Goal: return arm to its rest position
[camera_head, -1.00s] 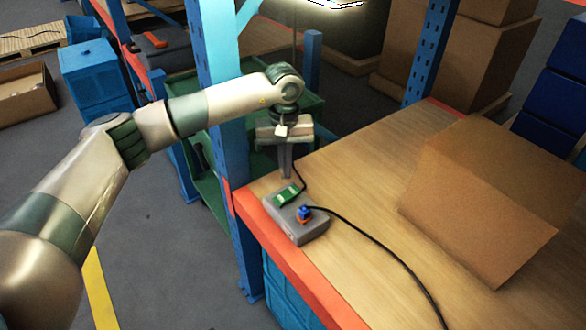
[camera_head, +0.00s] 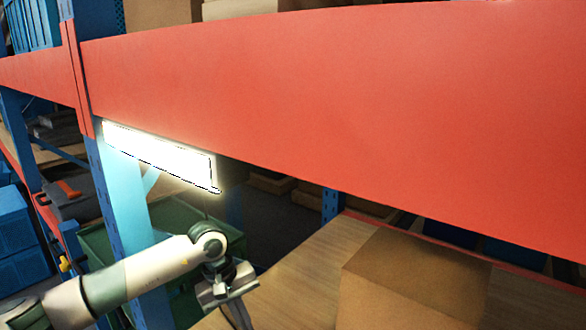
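My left arm comes in from the lower left, and its gripper (camera_head: 238,318) hangs at the bottom edge of the head view, over the left end of the wooden shelf (camera_head: 310,262). Its fingers point down and are cut off by the frame edge, so their opening does not show. The grey control box with the green and blue parts is out of view. My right arm and gripper are not in view.
A wide red beam (camera_head: 330,90) crosses the upper view, with a bright lamp (camera_head: 160,155) under it. A blue upright (camera_head: 125,205) stands behind my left arm. A cardboard box (camera_head: 405,285) sits on the shelf. A green bin (camera_head: 175,228) and blue crates (camera_head: 20,245) are at left.

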